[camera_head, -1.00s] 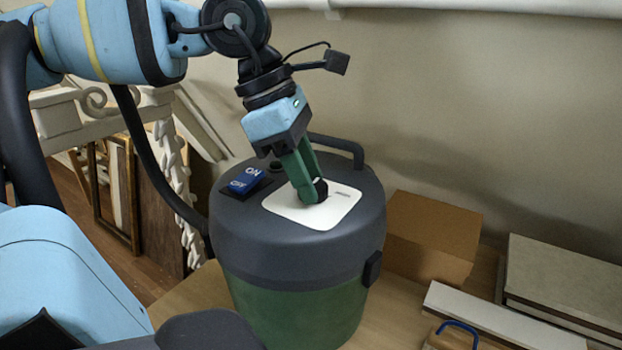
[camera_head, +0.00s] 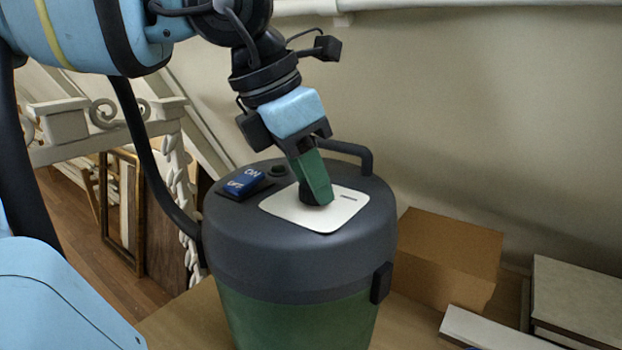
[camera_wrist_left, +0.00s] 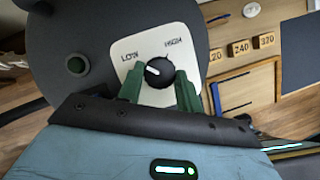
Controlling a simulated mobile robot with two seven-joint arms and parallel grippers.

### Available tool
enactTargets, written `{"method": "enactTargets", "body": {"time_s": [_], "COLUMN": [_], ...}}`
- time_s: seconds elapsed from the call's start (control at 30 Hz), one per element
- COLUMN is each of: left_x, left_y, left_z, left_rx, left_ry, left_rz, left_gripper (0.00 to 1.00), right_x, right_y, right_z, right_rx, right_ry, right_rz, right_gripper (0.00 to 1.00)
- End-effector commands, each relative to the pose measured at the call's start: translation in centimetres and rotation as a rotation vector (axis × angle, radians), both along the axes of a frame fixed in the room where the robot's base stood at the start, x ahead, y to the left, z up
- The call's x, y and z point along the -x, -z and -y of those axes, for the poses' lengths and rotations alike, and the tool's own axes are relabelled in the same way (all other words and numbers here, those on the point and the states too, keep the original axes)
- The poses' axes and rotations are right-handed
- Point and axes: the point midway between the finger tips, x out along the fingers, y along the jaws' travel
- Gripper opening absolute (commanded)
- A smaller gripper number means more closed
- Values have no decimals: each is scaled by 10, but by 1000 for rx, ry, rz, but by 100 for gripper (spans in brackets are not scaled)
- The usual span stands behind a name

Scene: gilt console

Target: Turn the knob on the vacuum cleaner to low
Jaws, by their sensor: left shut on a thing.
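The vacuum cleaner (camera_head: 300,265) is a drum with a dark grey lid and a green body. A white dial plate (camera_head: 345,208) lies on its lid. In the left wrist view the plate (camera_wrist_left: 193,62) reads LOW at left and HIGH at right. The black knob (camera_wrist_left: 160,85) has a white mark pointing up and left, on the LOW side. My left gripper (camera_wrist_left: 158,82) is shut on the knob, one green finger on each side. In the head view the left gripper (camera_head: 316,186) comes down onto the knob and hides most of it. My right gripper is not in view.
A blue ON/OFF switch (camera_head: 244,183) and a small round button (camera_head: 278,171) sit on the lid. A lid handle (camera_head: 350,152) rises behind the gripper. A cardboard box (camera_head: 445,260) and a pale slab (camera_head: 580,300) stand at right.

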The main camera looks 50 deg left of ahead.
Motion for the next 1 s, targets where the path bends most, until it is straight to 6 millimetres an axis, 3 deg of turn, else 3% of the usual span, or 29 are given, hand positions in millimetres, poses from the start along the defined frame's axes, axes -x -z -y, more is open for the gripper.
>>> {"method": "enactTargets", "body": {"time_s": [0.47,0.5,0.63,1.0], "left_x": [0,0,0,2], "left_y": [-1,-1,-1,-6], "left_z": [0,0,0,0], "left_rx": [0,0,1,1], "left_ry": [-13,-13,-12,-11], "left_rz": [1,1,1,2], "left_gripper": [12,40,57,57], "right_x": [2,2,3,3], "right_y": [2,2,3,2], "right_z": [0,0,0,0], "right_rx": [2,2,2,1], "right_ry": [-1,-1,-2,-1], "right_rz": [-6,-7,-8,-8], "right_gripper": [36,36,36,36]}}
